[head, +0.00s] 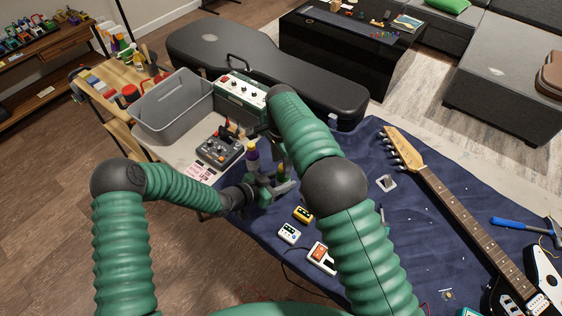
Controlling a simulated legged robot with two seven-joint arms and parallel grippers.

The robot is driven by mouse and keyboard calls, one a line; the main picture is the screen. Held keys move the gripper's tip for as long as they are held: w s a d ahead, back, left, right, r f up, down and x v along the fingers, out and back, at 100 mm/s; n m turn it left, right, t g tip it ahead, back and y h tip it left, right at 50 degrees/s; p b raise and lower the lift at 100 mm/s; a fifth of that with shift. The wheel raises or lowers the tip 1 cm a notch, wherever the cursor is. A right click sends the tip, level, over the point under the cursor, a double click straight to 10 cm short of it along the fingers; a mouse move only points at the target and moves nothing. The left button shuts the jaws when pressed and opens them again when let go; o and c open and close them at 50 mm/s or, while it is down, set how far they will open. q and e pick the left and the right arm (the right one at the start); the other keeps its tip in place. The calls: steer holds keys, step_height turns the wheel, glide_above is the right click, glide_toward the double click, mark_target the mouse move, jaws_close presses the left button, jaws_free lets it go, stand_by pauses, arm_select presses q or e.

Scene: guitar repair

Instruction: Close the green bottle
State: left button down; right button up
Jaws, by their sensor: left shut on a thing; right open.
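My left gripper (276,187) is low over the near left edge of the blue-covered table. It is shut on a small green bottle (283,173), which stands up from its fingers, roughly upright. The bottle's top is small, and I cannot tell whether a cap is on it. A purple bottle with a yellow top (252,154) shows just behind and left of the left gripper. My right arm reaches forward over the table, and its forearm hides its gripper. No separate cap for the green bottle can be made out.
A grey bin (172,108), a pedal with knobs (220,147) and a green amplifier box (241,92) stand behind the grippers. Small pedals (289,234) lie in front. A guitar (462,220) and a blue hammer (520,226) lie right.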

arm_select(q)
steer(key=shift+w, duration=0.1)
arm_select(e)
step_height(320, 180, up, 12)
steer(key=shift+f, duration=0.15)
steer(key=shift+w+a, duration=0.1)
arm_select(q)
steer(key=c, duration=0.7)
jaws_free()
steer(key=shift+a, duration=0.1)
steer(key=v, duration=1.7)
steer(key=shift+p, duration=0.35)
arm_select(e)
steer(key=shift+r, duration=0.35)
